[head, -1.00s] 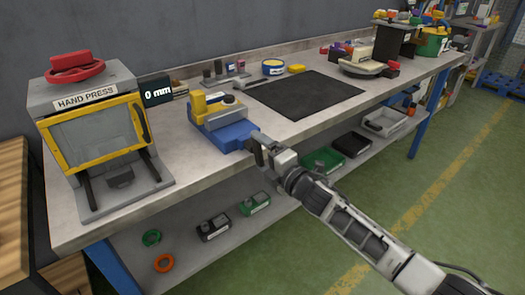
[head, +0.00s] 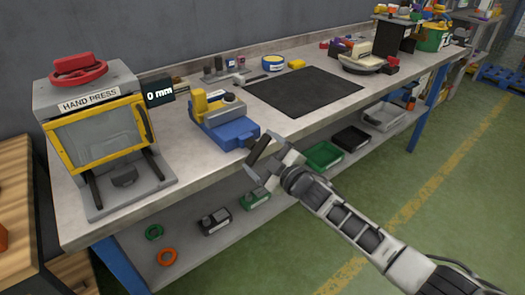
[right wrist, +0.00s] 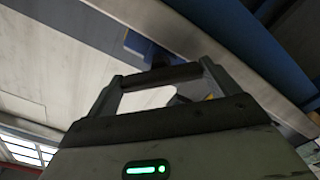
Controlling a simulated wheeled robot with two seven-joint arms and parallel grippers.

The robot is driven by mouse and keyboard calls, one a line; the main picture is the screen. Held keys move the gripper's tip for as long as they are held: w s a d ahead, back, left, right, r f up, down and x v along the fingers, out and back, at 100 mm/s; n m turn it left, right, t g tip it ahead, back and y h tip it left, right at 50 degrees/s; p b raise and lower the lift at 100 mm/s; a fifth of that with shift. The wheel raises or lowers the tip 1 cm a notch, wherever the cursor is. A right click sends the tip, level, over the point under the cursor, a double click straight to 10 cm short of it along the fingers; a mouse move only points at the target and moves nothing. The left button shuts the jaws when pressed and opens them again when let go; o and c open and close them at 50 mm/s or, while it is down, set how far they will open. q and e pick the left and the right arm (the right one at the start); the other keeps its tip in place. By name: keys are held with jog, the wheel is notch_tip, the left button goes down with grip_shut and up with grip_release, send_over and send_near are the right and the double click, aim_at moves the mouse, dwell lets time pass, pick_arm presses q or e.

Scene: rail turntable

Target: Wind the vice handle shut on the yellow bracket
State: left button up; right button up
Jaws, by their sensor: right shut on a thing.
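The blue vice (head: 232,133) stands at the front edge of the bench. The yellow bracket (head: 199,104) stands upright at its jaw end; whether the jaws touch it is too small to tell. My right gripper (head: 263,152) is at the vice's front end, just past the bench edge. It is shut on the dark vice handle (head: 256,149), which slants across the fingers. In the right wrist view, a dark bar (right wrist: 160,76) spans between the two fingers. The handle's joint with the vice is largely hidden. My left gripper is out of view.
The hand press (head: 100,135) stands left of the vice, with a display reading 0 mm beside it. A black mat (head: 305,92) lies to the right. Small tools and a blue tin (head: 273,63) sit behind. The lower shelf (head: 190,258) holds rings, small devices and trays.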

jog(key=shift+o, duration=0.2)
jog(key=shift+f+m, duration=0.1)
jog(key=shift+m, duration=0.8)
jog(key=m, duration=0.4)
jog(key=shift+m, duration=0.3)
jog(key=m+b, duration=0.6)
jog(key=m, duration=1.1)
jog(key=shift+s+a+m, duration=0.1)
jog(key=shift+m, duration=0.3)
jog(key=shift+m+b, duration=0.5)
jog(key=shift+m, duration=0.2)
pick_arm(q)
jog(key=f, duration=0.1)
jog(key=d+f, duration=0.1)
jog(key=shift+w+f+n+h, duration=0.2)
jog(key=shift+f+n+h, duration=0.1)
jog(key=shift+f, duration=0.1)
pick_arm(e)
jog(key=shift+m, duration=0.3)
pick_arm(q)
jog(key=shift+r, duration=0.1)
